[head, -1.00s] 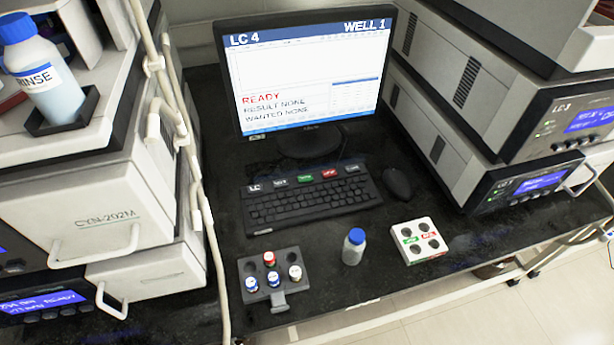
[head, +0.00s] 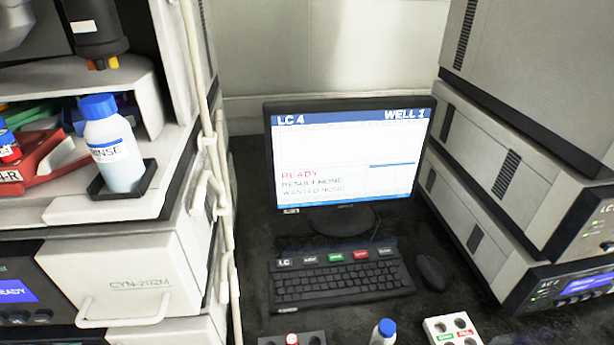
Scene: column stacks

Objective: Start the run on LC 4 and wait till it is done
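The monitor (head: 350,160) stands on the black bench and reads LC 4, WELL 1, READY in red, RESULT NONE and WANTED NONE. The keyboard (head: 342,285) lies in front of it. Along its top edge are an LC label and several coloured keys, including a green key (head: 336,257) and a red key (head: 362,254); their lettering is too small to read surely. Neither of my grippers is in view.
A mouse (head: 431,272) lies right of the keyboard. A blue-capped bottle (head: 384,334), a white rack (head: 455,330) and a dark vial rack (head: 312,338) are cut off below. A rinse bottle (head: 113,150) stands left. Stacked instruments (head: 530,190) flank the right.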

